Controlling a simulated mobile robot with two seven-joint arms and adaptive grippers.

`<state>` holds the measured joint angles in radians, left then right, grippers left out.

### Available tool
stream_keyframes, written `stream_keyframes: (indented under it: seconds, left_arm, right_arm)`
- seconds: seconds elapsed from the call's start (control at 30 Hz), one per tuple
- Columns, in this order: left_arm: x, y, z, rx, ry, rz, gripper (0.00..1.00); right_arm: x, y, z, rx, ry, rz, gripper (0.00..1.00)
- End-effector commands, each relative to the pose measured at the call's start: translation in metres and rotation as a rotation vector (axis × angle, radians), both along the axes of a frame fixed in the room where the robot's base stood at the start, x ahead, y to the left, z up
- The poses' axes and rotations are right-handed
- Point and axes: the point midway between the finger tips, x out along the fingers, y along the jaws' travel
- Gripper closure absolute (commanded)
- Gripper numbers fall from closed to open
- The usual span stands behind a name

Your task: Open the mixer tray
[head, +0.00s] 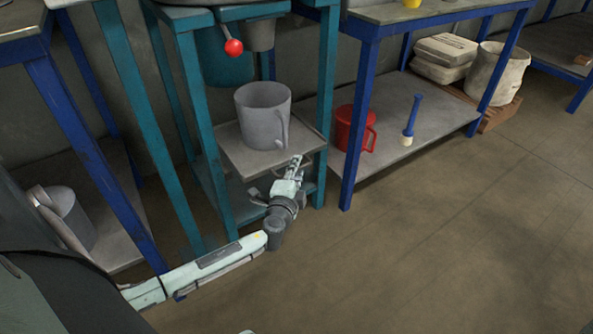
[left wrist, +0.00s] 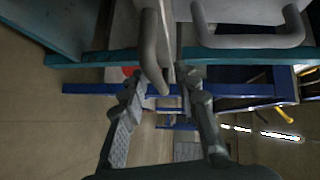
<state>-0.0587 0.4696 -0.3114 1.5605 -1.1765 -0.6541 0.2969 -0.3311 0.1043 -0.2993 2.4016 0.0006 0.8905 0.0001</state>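The mixer tray (head: 233,153) is a flat grey plate inside the teal frame. A grey pitcher (head: 262,112) stands upright on it, handle to the right. My left gripper (head: 297,163) is at the tray's front right edge. In the left wrist view, its two fingers (left wrist: 162,82) are apart. A grey curved bar (left wrist: 150,50), seemingly the tray's handle, reaches down between them, nearer the left finger. I cannot tell whether either finger touches it. The pitcher's handle (left wrist: 250,40) shows at the upper right there. My right gripper is not in view.
The teal frame's right post (head: 327,100) stands close beside my left gripper. A red-balled lever (head: 234,47) hangs above the pitcher. A blue-legged table to the right holds a red jug (head: 357,128) and a blue-handled tool (head: 411,120). The floor in front is clear.

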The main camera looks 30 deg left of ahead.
Motion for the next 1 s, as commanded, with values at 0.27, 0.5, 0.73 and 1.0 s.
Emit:
stream_keyframes:
  seconds: [0.27, 0.5, 0.73, 1.0]
  left_arm:
    - [0.0001, 0.0, -0.0002, 0.0, 0.001, 0.0, 0.78]
    - [-0.0001, -0.0001, -0.0003, 0.0, 0.001, 0.0, 1.0]
    - [-0.0002, -0.0001, -0.0003, 0.0, 0.001, 0.0, 1.0]
    - [-0.0006, -0.0008, -0.0007, -0.001, 0.001, 0.0, 1.0]
  right_arm:
    - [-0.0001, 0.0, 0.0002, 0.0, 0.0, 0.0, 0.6]
    - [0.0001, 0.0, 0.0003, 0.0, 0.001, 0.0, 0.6]
    - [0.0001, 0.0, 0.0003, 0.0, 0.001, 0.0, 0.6]
    - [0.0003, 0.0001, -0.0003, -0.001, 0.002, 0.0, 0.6]
